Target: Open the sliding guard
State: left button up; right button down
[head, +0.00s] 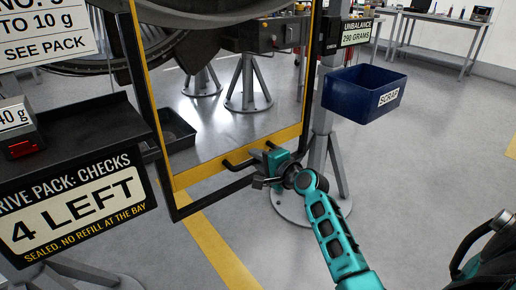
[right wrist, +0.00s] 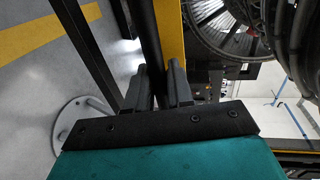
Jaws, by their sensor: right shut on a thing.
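The sliding guard (head: 238,146) is a clear panel with a yellow edge, set in a dark frame in the head view. A dark bar handle (head: 236,165) sits at its lower yellow edge. My right gripper (head: 262,158) is at the right part of this handle and is shut on it. In the right wrist view its two dark fingers (right wrist: 160,88) close around the dark handle bar (right wrist: 149,35), beside the yellow edge (right wrist: 170,30). The fingers hide part of the handle. My left gripper is not in view.
A blue scrap bin (head: 350,98) hangs on a grey post right of the guard. A black shelf with a "4 LEFT" sign (head: 80,205) stands at the left. A dark tray (head: 175,130) and grey stands (head: 248,90) show behind the panel. Floor at lower centre is clear.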

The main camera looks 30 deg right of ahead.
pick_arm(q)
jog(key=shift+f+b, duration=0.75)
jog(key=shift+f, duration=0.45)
pick_arm(e)
jog(key=shift+f, duration=1.95)
jog(key=c, duration=1.2)
grip_release()
jog(key=shift+r, duration=0.1)
jog(key=shift+s+r, duration=0.1)
pick_arm(q)
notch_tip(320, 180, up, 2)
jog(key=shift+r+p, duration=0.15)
jog(key=shift+p, duration=1)
pick_arm(e)
jog(key=v, duration=1.2)
jog(key=shift+s+d, duration=0.15)
jog(key=shift+s, duration=0.25)
